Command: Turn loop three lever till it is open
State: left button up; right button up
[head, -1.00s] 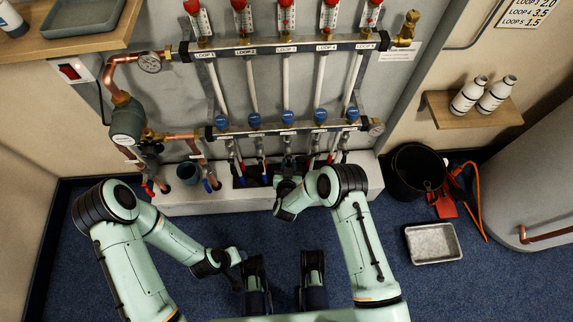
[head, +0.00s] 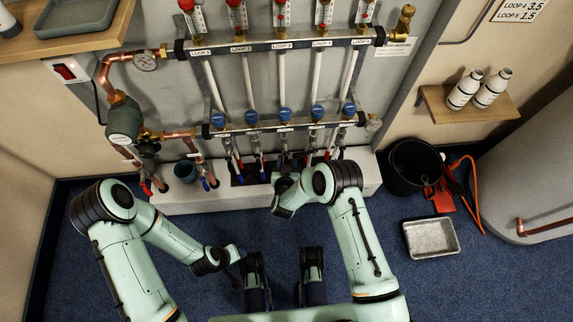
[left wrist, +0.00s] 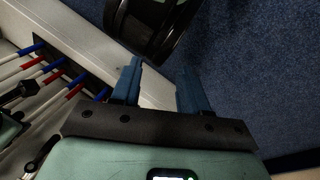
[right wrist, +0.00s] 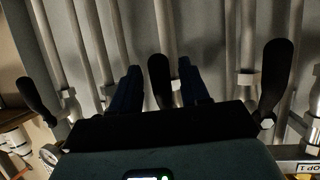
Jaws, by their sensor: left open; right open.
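The manifold's loop three branch, with its blue cap (head: 283,115), runs down the middle of the head view. My right gripper (head: 284,184) is low in front of it, its fingers hidden there by my wrist. In the right wrist view the right gripper (right wrist: 160,88) is open, with a black lever (right wrist: 159,78) between its fingers, apparently the loop three lever. The lever points up that picture, roughly along the pipes; contact cannot be told. My left gripper (left wrist: 160,85) is open and empty, low over the floor at the left in the head view (head: 236,268).
Neighbouring black levers stand left (right wrist: 38,101) and right (right wrist: 274,78) of the right gripper. A black bucket (head: 413,167), a metal tray (head: 431,237) and a red dustpan (head: 441,195) are on the floor at right. A shelf (head: 440,108) holds two bottles.

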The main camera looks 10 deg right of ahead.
pick_arm(q)
jog(key=s+d+r+g+p, duration=0.1)
jog(key=s+d+r+p, duration=0.1)
jog(key=s+r+p, duration=0.1)
jog(key=shift+s+d+r+g+h, duration=0.15)
jog(key=shift+s+r+g+h, duration=0.25)
jog(key=shift+s, duration=0.55)
pick_arm(e)
jog(key=v, duration=1.3)
jog(key=shift+s, duration=0.15)
jog(key=s+d+f+m+g+y, duration=0.2)
jog(key=s+d+f+g+y, duration=0.1)
jog(key=s+d+f+g, duration=0.5)
jog(key=s+d+r+m+g+y, duration=0.1)
jog(key=s+r+g, duration=0.15)
jog(key=s, duration=0.55)
jog(key=s+d+r+g+y, duration=0.1)
jog(key=s+g+y, duration=0.15)
jog(key=s, duration=0.55)
pick_arm(q)
notch_tip(320, 180, up, 14)
jog(key=p, duration=1.4)
jog(key=shift+s+d+f+m+g, duration=0.15)
jog(key=shift+s+d+m+g, duration=0.15)
jog(key=shift+g, duration=0.1)
pick_arm(e)
notch_tip(320, 180, up, 13)
jog(key=g, duration=0.1)
jog(key=shift+a+h, duration=0.35)
jog(key=shift+s+f, duration=0.1)
